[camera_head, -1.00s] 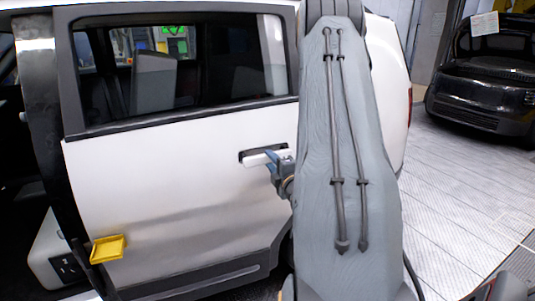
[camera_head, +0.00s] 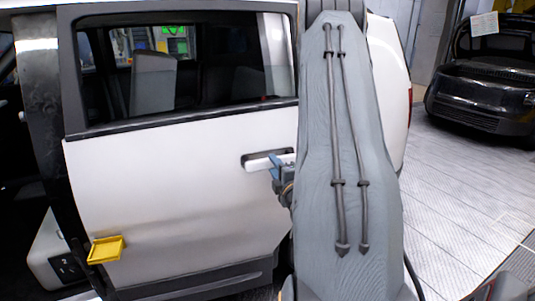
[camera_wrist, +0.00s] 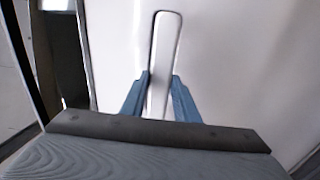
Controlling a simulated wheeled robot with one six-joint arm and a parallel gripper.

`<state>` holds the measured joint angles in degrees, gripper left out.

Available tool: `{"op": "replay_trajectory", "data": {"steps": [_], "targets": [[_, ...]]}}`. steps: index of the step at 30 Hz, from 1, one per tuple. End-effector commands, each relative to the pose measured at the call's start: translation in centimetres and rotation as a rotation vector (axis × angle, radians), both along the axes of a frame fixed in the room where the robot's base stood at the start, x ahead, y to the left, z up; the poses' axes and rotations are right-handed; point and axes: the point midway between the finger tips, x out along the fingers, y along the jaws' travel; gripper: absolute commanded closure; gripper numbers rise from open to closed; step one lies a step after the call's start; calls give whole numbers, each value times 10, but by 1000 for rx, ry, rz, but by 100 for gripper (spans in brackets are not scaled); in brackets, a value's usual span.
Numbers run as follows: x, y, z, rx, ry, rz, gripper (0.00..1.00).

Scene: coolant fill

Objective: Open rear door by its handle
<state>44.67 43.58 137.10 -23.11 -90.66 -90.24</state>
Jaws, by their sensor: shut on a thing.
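The rear door (camera_head: 180,190) is a white car door with a dark window, seen at the left and middle of the head view. Its handle (camera_head: 258,163) is a white bar over a dark recess near the door's right edge. In the wrist view the handle (camera_wrist: 166,40) stands upright in the picture. My gripper (camera_head: 284,162) is at the right end of the handle, and its blue fingers (camera_wrist: 158,95) lie on either side of the bar, shut on it. My arm hides the door's right edge and the body behind it.
A yellow piece (camera_head: 106,249) sits at the door's lower left corner, by an opening with a dark interior. A dark vehicle (camera_head: 485,75) stands at the far right. The grey floor (camera_head: 450,190) right of my arm is clear.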

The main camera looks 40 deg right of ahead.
Motion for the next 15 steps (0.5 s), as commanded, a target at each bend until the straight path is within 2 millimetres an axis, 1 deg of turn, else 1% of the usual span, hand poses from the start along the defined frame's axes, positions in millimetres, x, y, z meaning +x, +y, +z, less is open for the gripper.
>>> {"op": "replay_trajectory", "data": {"steps": [4,15], "targets": [[-6,2,-1,1,3,-12,100],[-7,2,-1,1,3,-16,100]]}}
